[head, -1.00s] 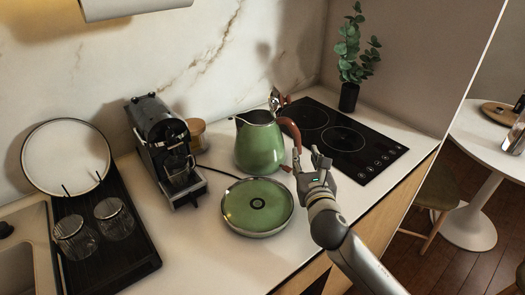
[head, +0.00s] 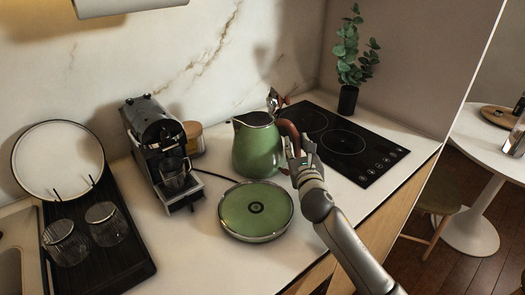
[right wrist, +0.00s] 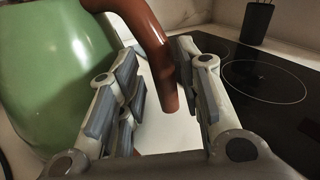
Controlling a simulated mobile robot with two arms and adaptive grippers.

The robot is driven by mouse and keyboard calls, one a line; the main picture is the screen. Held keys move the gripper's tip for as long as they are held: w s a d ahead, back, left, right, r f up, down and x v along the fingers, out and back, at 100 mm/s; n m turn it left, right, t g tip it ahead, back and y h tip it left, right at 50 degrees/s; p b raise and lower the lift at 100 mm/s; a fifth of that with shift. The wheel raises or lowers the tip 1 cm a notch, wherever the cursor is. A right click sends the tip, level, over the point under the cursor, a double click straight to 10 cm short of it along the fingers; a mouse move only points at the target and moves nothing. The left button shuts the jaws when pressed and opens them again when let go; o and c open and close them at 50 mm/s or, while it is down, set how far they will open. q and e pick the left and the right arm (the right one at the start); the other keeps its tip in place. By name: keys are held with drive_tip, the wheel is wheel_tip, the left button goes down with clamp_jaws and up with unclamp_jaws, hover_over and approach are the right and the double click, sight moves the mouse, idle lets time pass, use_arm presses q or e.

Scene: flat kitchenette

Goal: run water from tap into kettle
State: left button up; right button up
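The green kettle (head: 257,150) stands upright on the counter, spout to the left and brown handle (head: 289,130) to the right. My right gripper (head: 299,150) is at the handle. In the right wrist view the handle (right wrist: 153,50) hangs between the open fingers of the right gripper (right wrist: 155,95), close to the right finger and apart from the left one. The kettle body (right wrist: 50,80) fills the left of that view. The sink (head: 12,270) shows only in part at the lower left. No tap can be made out clearly. My left gripper is out of view.
A round green-topped base (head: 257,212) lies in front of the kettle. A coffee machine (head: 160,150) and a dark tray (head: 125,265) with glasses lie between kettle and sink. The black hob (head: 345,140) and a potted plant (head: 348,98) are to the right.

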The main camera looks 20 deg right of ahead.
sight(296, 142)
drive_tip(key=x, duration=0.3)
drive_tip(key=shift+w, duration=0.15)
clamp_jaws()
idle(0.3)
drive_tip(key=shift+r, duration=0.3)
drive_tip(key=shift+f, duration=0.1)
